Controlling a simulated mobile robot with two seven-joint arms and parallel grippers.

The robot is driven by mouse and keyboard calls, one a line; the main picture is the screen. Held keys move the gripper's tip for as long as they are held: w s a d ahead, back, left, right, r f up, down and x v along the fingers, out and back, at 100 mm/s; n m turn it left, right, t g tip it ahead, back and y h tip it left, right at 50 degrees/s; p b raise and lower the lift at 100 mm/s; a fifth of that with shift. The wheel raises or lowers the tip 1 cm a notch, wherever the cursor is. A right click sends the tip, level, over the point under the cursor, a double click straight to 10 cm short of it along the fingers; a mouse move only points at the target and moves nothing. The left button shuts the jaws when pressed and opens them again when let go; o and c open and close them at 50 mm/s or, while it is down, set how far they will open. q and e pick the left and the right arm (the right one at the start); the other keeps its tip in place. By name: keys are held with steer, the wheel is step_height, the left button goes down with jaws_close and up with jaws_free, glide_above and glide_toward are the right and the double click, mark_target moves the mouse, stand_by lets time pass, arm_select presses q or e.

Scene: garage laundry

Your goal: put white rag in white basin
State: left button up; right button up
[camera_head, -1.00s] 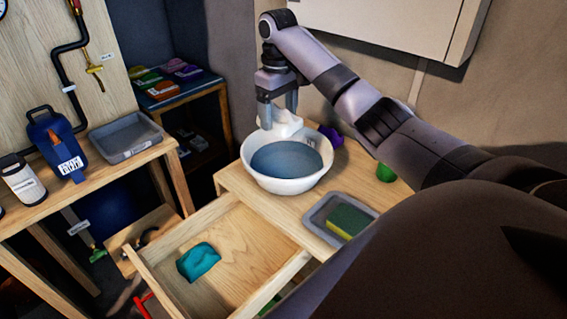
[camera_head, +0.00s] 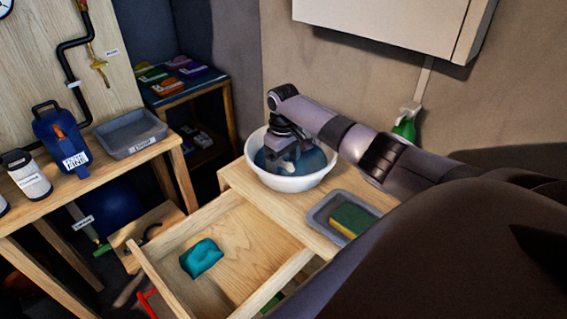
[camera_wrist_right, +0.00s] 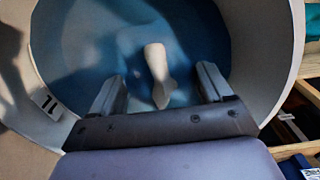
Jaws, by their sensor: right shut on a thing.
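The white basin (camera_head: 292,184) stands on the wooden cabinet top, with a blue inside that looks like water. My right gripper (camera_head: 284,170) points down inside the basin's rim. It is shut on the white rag (camera_head: 287,181), of which only a small pale part shows below the fingers. In the right wrist view the rag (camera_wrist_right: 158,72) hangs between the fingers of my right gripper (camera_wrist_right: 160,88), over the blue inside of the basin (camera_wrist_right: 262,50). I cannot tell whether the rag touches the bottom. My left gripper is not in view.
An open drawer (camera_head: 235,250) in front of the basin holds a teal cloth (camera_head: 201,258). A grey tray (camera_head: 318,214) with a green and yellow sponge (camera_head: 353,219) sits right of the basin. A left bench carries a grey tray (camera_head: 130,137) and a blue container (camera_head: 60,140).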

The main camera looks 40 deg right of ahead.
mark_target(283, 159)
steer(key=o, duration=1)
steer(key=shift+f, duration=0.1)
steer(key=shift+c, duration=0.2)
step_height(283, 159, up, 12)
stand_by(0.3)
